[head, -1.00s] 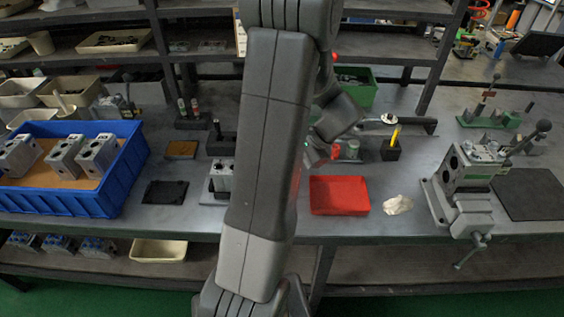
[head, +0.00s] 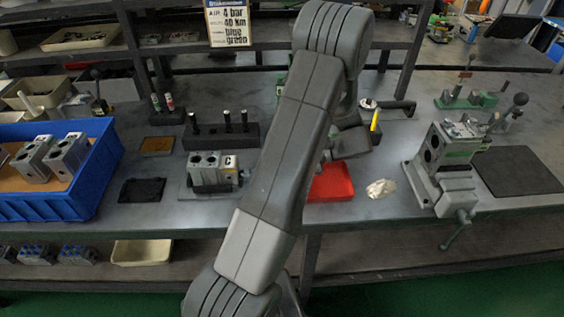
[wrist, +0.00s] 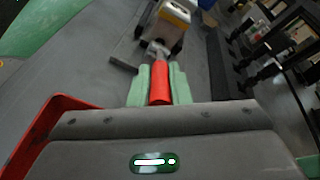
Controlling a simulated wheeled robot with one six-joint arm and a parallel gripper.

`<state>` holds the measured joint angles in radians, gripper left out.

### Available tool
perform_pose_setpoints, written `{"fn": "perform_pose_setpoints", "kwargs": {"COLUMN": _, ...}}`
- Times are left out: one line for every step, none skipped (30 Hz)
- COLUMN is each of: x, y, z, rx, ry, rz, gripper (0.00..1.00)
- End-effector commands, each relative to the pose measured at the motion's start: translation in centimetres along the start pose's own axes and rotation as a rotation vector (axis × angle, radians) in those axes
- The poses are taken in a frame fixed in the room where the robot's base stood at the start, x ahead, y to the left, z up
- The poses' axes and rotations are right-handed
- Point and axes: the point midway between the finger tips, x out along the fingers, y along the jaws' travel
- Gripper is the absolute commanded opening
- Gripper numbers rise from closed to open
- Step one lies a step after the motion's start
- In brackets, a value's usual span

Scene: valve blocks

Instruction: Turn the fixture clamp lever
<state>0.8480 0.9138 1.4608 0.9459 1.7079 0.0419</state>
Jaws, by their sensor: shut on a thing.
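The fixture clamp lever has a red grip (wrist: 160,82) in the wrist view, with a grey end leading towards the valve block. My gripper (wrist: 152,85) has its green fingers closed around this red grip. The valve block (wrist: 172,14), silver with a yellow label, sits beyond the lever in the wrist view. In the head view the block (head: 207,165), marked C, sits in its fixture (head: 190,190) on the bench. In the head view my arm hides the lever and my gripper.
A red tray (head: 331,184) is to the right of the fixture. A dark rack (head: 246,136) with several black-topped pegs stands behind it. A blue crate of valve blocks (head: 84,201) is on the left, and a grey vise (head: 455,190) on the right. A black pad (head: 142,190) lies nearby.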

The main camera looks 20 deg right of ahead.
Motion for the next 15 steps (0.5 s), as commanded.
{"fn": "perform_pose_setpoints", "kwargs": {"x": 0.00, "y": 0.05, "z": -0.11, "rx": 0.001, "ry": -0.003, "rz": -0.003, "gripper": 0.00}}
{"fn": "perform_pose_setpoints", "kwargs": {"x": 0.01, "y": 0.06, "z": -0.11, "rx": 0.001, "ry": -0.005, "rz": -0.005, "gripper": 0.00}}
{"fn": "perform_pose_setpoints", "kwargs": {"x": 0.02, "y": 0.06, "z": -0.12, "rx": 0.001, "ry": -0.007, "rz": -0.006, "gripper": 0.00}}
{"fn": "perform_pose_setpoints", "kwargs": {"x": 0.02, "y": 0.06, "z": -0.12, "rx": 0.001, "ry": -0.008, "rz": -0.006, "gripper": 0.00}}
{"fn": "perform_pose_setpoints", "kwargs": {"x": 0.03, "y": 0.07, "z": -0.12, "rx": 0.001, "ry": -0.008, "rz": -0.007, "gripper": 0.00}}
{"fn": "perform_pose_setpoints", "kwargs": {"x": 0.04, "y": 0.07, "z": -0.12, "rx": 0.001, "ry": -0.008, "rz": -0.007, "gripper": 0.00}}
{"fn": "perform_pose_setpoints", "kwargs": {"x": 0.04, "y": 0.07, "z": -0.12, "rx": 0.001, "ry": -0.009, "rz": -0.007, "gripper": 0.00}}
{"fn": "perform_pose_setpoints", "kwargs": {"x": 0.05, "y": 0.08, "z": -0.12, "rx": 0.002, "ry": -0.009, "rz": -0.007, "gripper": 0.00}}
{"fn": "perform_pose_setpoints", "kwargs": {"x": 0.05, "y": 0.08, "z": -0.12, "rx": 0.002, "ry": -0.009, "rz": -0.007, "gripper": 0.00}}
{"fn": "perform_pose_setpoints", "kwargs": {"x": 0.06, "y": 0.09, "z": -0.13, "rx": 0.002, "ry": -0.009, "rz": -0.007, "gripper": 0.00}}
{"fn": "perform_pose_setpoints", "kwargs": {"x": 0.06, "y": 0.10, "z": -0.13, "rx": 0.002, "ry": -0.009, "rz": -0.007, "gripper": 0.00}}
{"fn": "perform_pose_setpoints", "kwargs": {"x": 0.07, "y": 0.10, "z": -0.13, "rx": 0.002, "ry": -0.009, "rz": -0.007, "gripper": 0.00}}
{"fn": "perform_pose_setpoints", "kwargs": {"x": 0.07, "y": 0.11, "z": -0.13, "rx": 0.002, "ry": -0.009, "rz": -0.007, "gripper": 0.00}}
{"fn": "perform_pose_setpoints", "kwargs": {"x": 0.08, "y": 0.11, "z": -0.14, "rx": 0.003, "ry": -0.009, "rz": -0.007, "gripper": 0.21}}
{"fn": "perform_pose_setpoints", "kwargs": {"x": 0.08, "y": 0.12, "z": -0.13, "rx": 0.003, "ry": -0.009, "rz": -0.006, "gripper": 0.29}}
